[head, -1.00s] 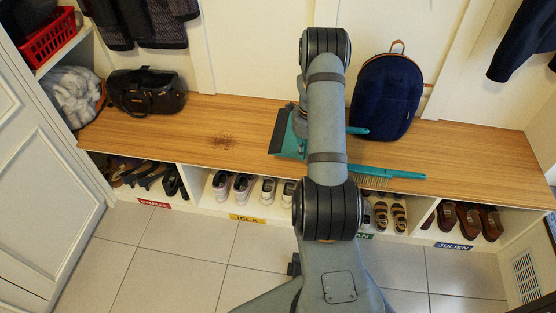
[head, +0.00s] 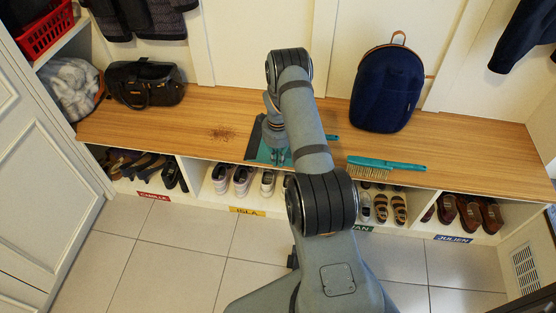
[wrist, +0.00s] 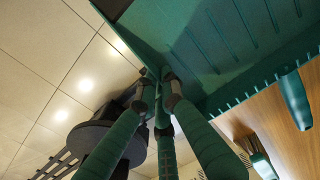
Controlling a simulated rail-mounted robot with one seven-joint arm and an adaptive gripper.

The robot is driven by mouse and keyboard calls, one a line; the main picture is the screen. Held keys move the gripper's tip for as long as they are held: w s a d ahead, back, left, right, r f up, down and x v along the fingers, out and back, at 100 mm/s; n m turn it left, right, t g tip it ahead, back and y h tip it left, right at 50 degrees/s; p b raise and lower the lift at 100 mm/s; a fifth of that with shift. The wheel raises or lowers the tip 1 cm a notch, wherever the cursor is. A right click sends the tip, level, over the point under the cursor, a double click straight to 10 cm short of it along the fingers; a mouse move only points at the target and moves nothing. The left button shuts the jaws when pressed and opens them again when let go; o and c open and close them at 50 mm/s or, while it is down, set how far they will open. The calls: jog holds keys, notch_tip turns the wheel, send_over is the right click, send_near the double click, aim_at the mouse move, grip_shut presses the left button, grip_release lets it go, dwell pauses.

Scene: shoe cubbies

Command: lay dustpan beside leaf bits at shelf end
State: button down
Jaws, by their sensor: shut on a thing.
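The teal dustpan (head: 254,141) with a dark front edge is over the bench top near its front edge, just right of the brown leaf bits (head: 222,133). Whether it touches the wood I cannot tell. My gripper (wrist: 163,88) is shut on the dustpan, whose ribbed teal body (wrist: 235,40) fills the upper right of the wrist view. In the head view my gripper (head: 278,154) is partly hidden by my arm, which also covers part of the dustpan. The wooden bench top (head: 180,127) runs across the head view.
A teal brush (head: 385,163) lies at the front edge on the right. A navy backpack (head: 387,88) stands behind it, and a black bag (head: 146,85) stands at the left end. Shoes fill the cubbies below. The wood between bag and leaf bits is clear.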

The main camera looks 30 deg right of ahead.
jog(key=shift+f, duration=0.2)
jog(key=c, duration=1.9)
grip_release()
jog(key=shift+r, duration=0.15)
notch_tip(320, 180, up, 12)
jog(key=shift+s+r+p, duration=0.1)
jog(key=shift+p, duration=0.6)
